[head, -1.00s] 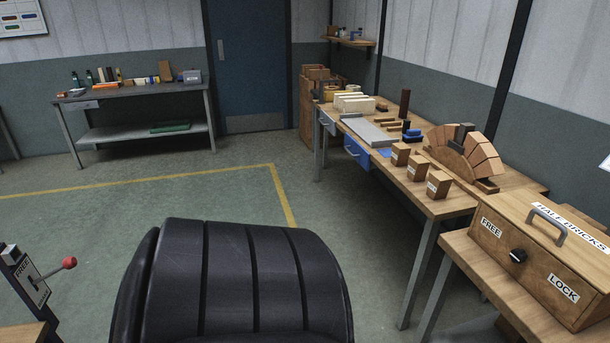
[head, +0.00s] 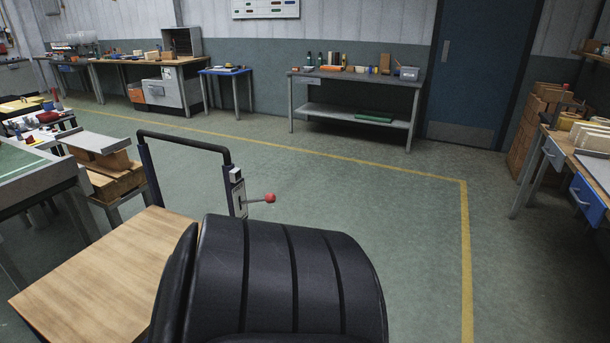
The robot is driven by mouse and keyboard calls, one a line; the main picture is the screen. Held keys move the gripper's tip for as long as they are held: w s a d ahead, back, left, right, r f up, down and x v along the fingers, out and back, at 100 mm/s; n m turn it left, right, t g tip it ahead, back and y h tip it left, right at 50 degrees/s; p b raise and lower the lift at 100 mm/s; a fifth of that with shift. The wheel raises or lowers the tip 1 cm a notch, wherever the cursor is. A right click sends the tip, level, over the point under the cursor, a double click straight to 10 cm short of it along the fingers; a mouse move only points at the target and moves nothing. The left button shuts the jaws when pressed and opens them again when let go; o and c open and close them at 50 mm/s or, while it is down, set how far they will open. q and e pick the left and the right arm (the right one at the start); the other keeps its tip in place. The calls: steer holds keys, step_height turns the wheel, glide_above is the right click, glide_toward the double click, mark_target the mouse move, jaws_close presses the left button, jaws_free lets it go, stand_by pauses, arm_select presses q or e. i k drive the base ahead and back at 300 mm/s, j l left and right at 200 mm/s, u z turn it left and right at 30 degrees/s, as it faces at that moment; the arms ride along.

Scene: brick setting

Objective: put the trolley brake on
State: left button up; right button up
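The trolley (head: 95,275) stands at the lower left in the head view, with a bare wooden top and a dark push handle (head: 180,142) at its far end. The brake lever (head: 261,199) has a red ball knob and sticks out to the right from a small labelled plate (head: 238,196) on the handle's right post. The label is too small to read now. Neither of my grippers shows in this view.
Part of my own body fills the lower middle. A grey table (head: 355,82) with bottles is at the back wall, beside a blue door (head: 475,75). Open green floor (head: 370,195) lies right of the lever.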

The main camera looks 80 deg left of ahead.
mark_target(269, 197)
steer(key=u, duration=1.75)
